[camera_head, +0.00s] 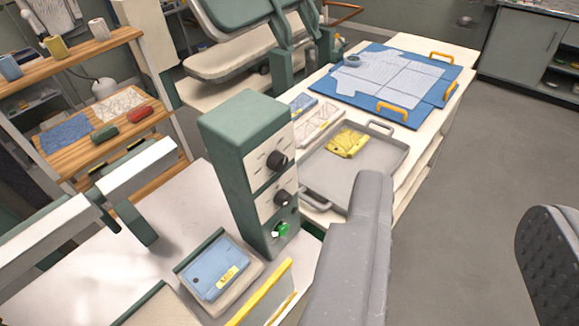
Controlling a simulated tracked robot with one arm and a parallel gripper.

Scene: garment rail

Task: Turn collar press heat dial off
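The collar press control box (235,160) is a green upright housing with a pale front panel. On its front are an upper black dial (278,161), a lower black dial (282,197) and a green lit knob or button (281,229) at the bottom. The panel markings are too small to read, so I cannot tell which dial is for heat. My gripper (457,200) is open, with its grey fingers wide apart and nothing between them. Its left finger is to the right of the box in the picture, apart from the dials.
A grey tray (375,188) with a yellow folded piece lies behind the box. A blue board (380,112) with yellow handles lies beyond it. A blue folded garment (215,270) is before the box. Wooden shelves (80,150) stand left. The floor (470,160) at right is clear.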

